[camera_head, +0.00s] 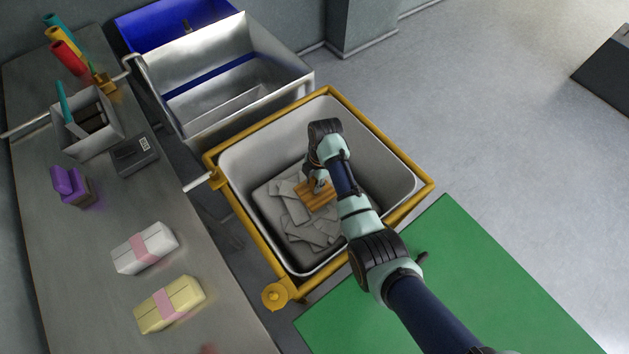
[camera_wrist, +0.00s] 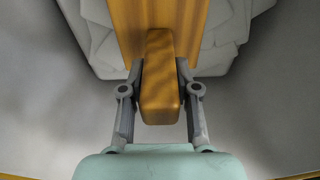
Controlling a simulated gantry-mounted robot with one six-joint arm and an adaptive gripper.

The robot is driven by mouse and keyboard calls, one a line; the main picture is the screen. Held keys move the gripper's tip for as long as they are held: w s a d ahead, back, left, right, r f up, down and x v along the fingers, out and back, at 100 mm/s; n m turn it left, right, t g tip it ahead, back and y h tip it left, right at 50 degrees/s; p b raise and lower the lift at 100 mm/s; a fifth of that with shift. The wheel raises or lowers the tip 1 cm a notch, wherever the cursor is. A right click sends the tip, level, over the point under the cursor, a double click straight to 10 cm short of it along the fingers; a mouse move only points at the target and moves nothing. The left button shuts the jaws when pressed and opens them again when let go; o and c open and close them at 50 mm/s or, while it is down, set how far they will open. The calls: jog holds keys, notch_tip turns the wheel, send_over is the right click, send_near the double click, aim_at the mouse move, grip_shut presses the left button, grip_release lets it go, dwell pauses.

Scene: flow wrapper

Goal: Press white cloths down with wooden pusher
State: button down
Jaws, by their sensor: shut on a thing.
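My gripper (camera_wrist: 160,88) is shut on the handle of the wooden pusher (camera_wrist: 160,105), one finger on each side. In the head view the flat board of the pusher (camera_head: 316,196) is inside the grey tub (camera_head: 375,150), over the white cloths (camera_head: 300,228). The cloths lie in a loose, overlapping pile on the tub floor, and they also show around the board in the wrist view (camera_wrist: 222,40). My arm hides the right part of the pile. Whether the board touches the cloths cannot be told.
A yellow frame (camera_head: 240,216) surrounds the tub. A steel bin (camera_head: 215,60) stands behind it. The table (camera_head: 60,260) at left holds a white bundle (camera_head: 145,247), a yellow bundle (camera_head: 170,304) and a purple-topped block (camera_head: 70,186). A green mat (camera_head: 450,270) lies at right.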

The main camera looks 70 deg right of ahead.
jog(key=shift+f, duration=0.3)
jog(key=shift+f+b, duration=2.95)
jog(key=shift+f, duration=1.25)
jog(key=shift+w+d+f+b, duration=0.1)
jog(key=shift+w+f+b, duration=0.1)
jog(key=shift+f+b, duration=0.8)
jog(key=shift+s+a+f+b, duration=0.15)
jog(key=shift+f+b, duration=0.25)
jog(key=shift+f, duration=0.3)
jog(key=shift+s+a+f+b, duration=0.2)
jog(key=shift+f+b, duration=0.2)
jog(key=shift+f, duration=0.3)
jog(key=shift+s+a+f+b, duration=0.15)
jog(key=shift+f+b, duration=0.25)
jog(key=shift+f, duration=0.3)
jog(key=r+p, duration=0.2)
jog(key=d+r+p, duration=0.1)
jog(key=shift+w+r, duration=0.25)
jog(key=shift+w, duration=0.15)
notch_tip(320, 180, up, 28)
jog(key=p, duration=2.7)
jog(key=shift+f, duration=0.15)
